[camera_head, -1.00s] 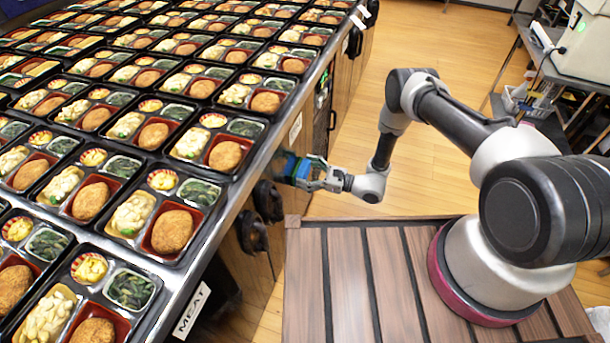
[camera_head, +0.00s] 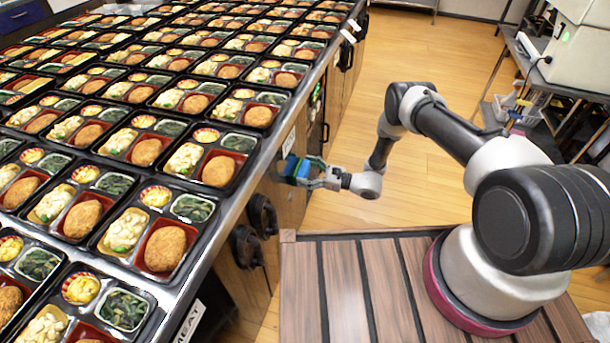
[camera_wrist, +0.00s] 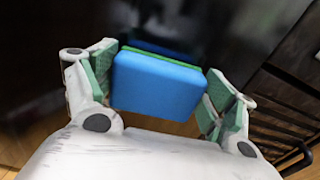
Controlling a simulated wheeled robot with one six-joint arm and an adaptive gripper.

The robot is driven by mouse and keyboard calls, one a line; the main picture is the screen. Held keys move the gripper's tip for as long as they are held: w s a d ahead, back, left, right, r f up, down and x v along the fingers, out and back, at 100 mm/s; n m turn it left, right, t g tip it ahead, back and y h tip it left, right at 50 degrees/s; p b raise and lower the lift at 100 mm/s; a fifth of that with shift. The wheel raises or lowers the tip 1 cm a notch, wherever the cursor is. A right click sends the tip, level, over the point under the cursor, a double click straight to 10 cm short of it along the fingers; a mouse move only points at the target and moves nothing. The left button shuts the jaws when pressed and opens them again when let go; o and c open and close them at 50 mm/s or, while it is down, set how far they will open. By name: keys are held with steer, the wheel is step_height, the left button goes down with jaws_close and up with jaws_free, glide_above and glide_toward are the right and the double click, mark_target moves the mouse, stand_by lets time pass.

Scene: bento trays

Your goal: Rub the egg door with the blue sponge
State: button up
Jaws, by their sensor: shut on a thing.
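The blue sponge (camera_head: 297,168) with a green layer is held between the fingers of my gripper (camera_head: 308,172), beside the counter's wooden front. In the wrist view the sponge (camera_wrist: 157,84) sits between the green finger pads of my gripper (camera_wrist: 160,88), its green layer facing away from the camera. A dark, glossy surface (camera_wrist: 215,30) lies just beyond the sponge; I cannot tell whether they touch. The label MEAT (camera_head: 190,321) shows on the counter's edge. No label reading egg can be made out, so I cannot tell which door is the egg door.
The metal counter (camera_head: 262,160) at left is covered with bento trays. Dark handles (camera_head: 262,215) stick out from its front. A wooden deck (camera_head: 350,290) lies under my arm. A shelf with a basket (camera_head: 517,108) stands at right. The wooden floor between is clear.

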steer(key=shift+w, duration=0.1)
steer(key=shift+v, duration=3)
steer(key=v, duration=0.3)
steer(key=s+a+f, duration=0.4)
steer(key=s+f, duration=0.2)
steer(key=s, duration=0.3)
steer(key=shift+s+x, duration=0.2)
steer(key=shift+x, duration=1.35)
steer(key=shift+s+x, duration=0.2)
steer(key=shift+x, duration=1.3)
